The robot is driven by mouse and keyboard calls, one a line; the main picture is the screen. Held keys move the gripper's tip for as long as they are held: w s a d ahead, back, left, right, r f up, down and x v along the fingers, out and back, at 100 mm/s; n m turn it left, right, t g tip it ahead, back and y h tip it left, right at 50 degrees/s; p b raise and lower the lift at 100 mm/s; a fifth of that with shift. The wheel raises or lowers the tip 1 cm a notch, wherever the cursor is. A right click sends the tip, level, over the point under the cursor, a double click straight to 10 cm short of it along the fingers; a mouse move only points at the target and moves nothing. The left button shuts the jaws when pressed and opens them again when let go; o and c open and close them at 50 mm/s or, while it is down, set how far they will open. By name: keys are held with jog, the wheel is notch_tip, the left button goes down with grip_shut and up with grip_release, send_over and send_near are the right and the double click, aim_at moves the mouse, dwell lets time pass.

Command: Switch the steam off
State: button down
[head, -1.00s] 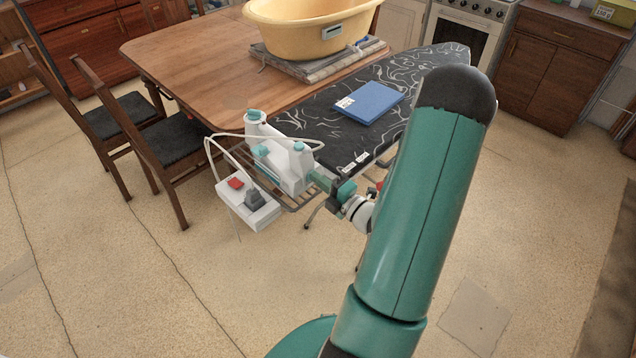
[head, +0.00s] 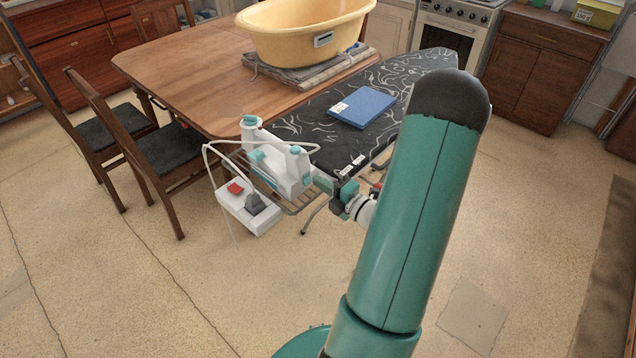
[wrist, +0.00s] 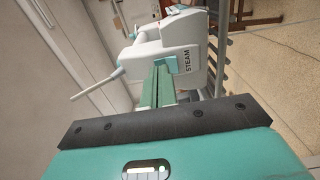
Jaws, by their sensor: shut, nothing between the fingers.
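The white and teal steam station (head: 283,172) stands on the wire rack at the near end of the ironing board. In the wrist view its white body (wrist: 183,38) carries the word STEAM, with a teal rocker or tab (wrist: 181,64) beside the label. My gripper (head: 318,178) is at the right side of the station. In the wrist view its green fingers (wrist: 160,72) are shut and empty, their tips close to the teal tab; I cannot tell whether they touch it.
A white power strip (head: 247,207) with a red switch and a plug hangs left of the rack. The ironing board (head: 345,145) holds a blue book (head: 362,106). A wooden table (head: 185,75) bears a yellow tub (head: 300,32). Chairs (head: 165,150) stand left; the right floor is clear.

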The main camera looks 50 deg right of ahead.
jog(key=s, duration=1.2)
jog(key=shift+d, duration=0.15)
jog(key=shift+s, duration=0.15)
